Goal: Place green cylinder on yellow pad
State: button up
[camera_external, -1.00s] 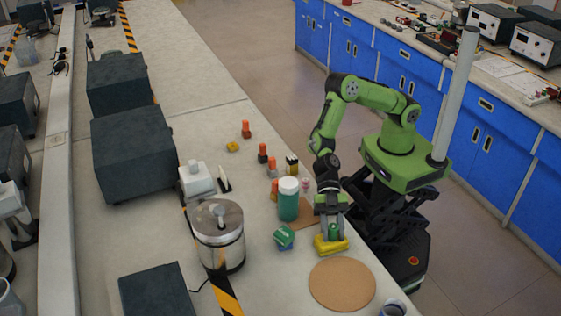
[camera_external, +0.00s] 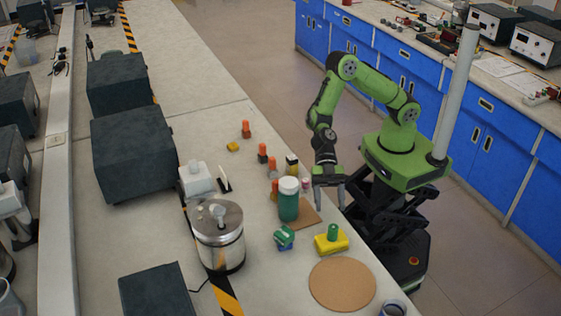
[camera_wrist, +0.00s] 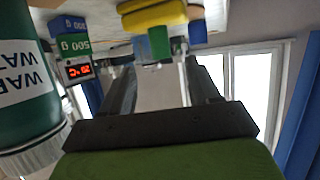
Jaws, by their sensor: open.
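The green cylinder (camera_external: 332,232) stands upright on the yellow pad (camera_external: 331,245) near the bench's right edge. In the wrist view, which looks upside down, the green cylinder (camera_wrist: 158,43) shows against the yellow pad (camera_wrist: 150,16). My gripper (camera_external: 328,199) is open and empty. It is above and behind the cylinder, apart from it. In the wrist view my open gripper (camera_wrist: 158,75) has nothing between its fingers.
A green-and-white bottle (camera_external: 288,204) stands close left of my gripper. A green-and-blue block stack (camera_external: 284,238) is left of the pad. A round cork mat (camera_external: 342,285) lies in front. A metal pot (camera_external: 218,240) stands farther left.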

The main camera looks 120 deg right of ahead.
jog(key=v, duration=0.3)
jog(key=shift+s, duration=0.1)
jog(key=s+d+r+m+h, duration=0.4)
jog(key=s+d, duration=0.3)
jog(key=s, duration=0.2)
jog(key=s+d+r+m+h, duration=0.4)
jog(key=s+d, duration=0.3)
jog(key=s, duration=0.2)
jog(key=s+d+r+m+h, duration=0.4)
jog(key=s+d, duration=0.3)
jog(key=s, duration=0.2)
jog(key=shift+d+r+m, duration=0.15)
jog(key=shift+r+m, duration=0.3)
jog(key=shift+m, duration=0.35)
jog(key=shift+r, duration=0.1)
